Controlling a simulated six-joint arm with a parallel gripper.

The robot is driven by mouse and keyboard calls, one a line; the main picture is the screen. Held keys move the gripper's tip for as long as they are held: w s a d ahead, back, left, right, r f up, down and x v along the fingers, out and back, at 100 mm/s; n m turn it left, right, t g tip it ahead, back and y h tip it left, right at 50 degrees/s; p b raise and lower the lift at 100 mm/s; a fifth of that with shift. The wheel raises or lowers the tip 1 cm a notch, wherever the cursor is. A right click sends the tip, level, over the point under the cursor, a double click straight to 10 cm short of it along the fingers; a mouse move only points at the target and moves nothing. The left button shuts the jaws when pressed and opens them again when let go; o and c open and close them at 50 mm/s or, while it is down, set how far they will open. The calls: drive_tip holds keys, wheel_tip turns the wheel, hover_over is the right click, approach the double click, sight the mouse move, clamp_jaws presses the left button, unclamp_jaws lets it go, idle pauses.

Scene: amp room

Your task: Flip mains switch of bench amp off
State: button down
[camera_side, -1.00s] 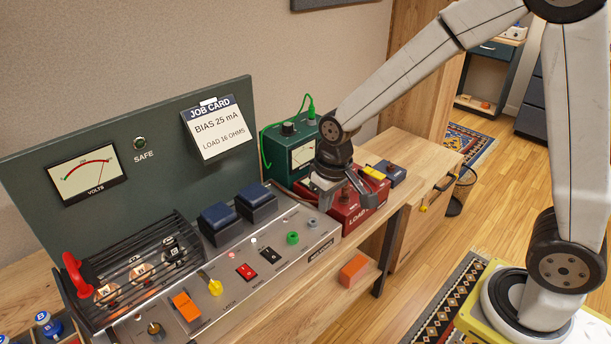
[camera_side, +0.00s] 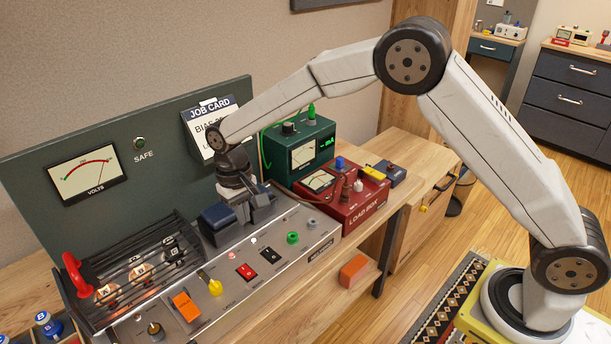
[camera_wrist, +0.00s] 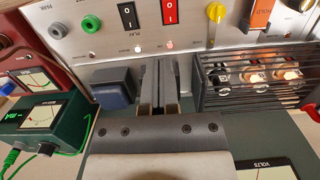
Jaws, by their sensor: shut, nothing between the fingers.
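The bench amp's front panel (camera_side: 218,300) carries a red rocker switch (camera_side: 246,271) and a black rocker switch (camera_side: 271,255) beside it. In the wrist view the red rocker (camera_wrist: 169,11) and black rocker (camera_wrist: 127,15) are at the top; their small labels are too blurred to name the mains switch surely. Which side of each is pressed is unclear. A red lamp (camera_wrist: 169,45) and a white lamp (camera_wrist: 137,48) glow near them. My gripper (camera_wrist: 160,64) is shut and empty, over the amp's top by the blue-capped blocks, apart from both rockers.
A blue-capped block (camera_wrist: 112,86) and the black tube cage (camera_wrist: 250,82) flank my fingers. The yellow knob (camera_side: 215,287) and orange flap (camera_side: 186,306) are left of the rockers. The red load box (camera_side: 345,205) and green meter box (camera_side: 305,150) stand right. The volts meter (camera_side: 87,175) reads high.

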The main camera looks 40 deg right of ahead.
sight(246, 270)
drive_tip(key=shift+w+a+f, duration=0.2)
drive_tip(key=shift+a, duration=0.25)
drive_tip(key=shift+w+a+f, duration=0.15)
drive_tip(key=shift+w+a, duration=0.05)
drive_tip(key=shift+a, duration=0.2)
drive_tip(key=f, duration=0.4)
drive_tip(key=s+f, duration=0.1)
drive_tip(key=f, duration=0.9)
drive_tip(key=shift+s, duration=0.4)
drive_tip(key=shift+s+f, duration=0.2)
drive_tip(key=shift+f, duration=0.15)
drive_tip(key=shift+w, duration=0.1)
drive_tip(key=shift+w+r, duration=0.15)
drive_tip(key=shift+w, duration=0.6)
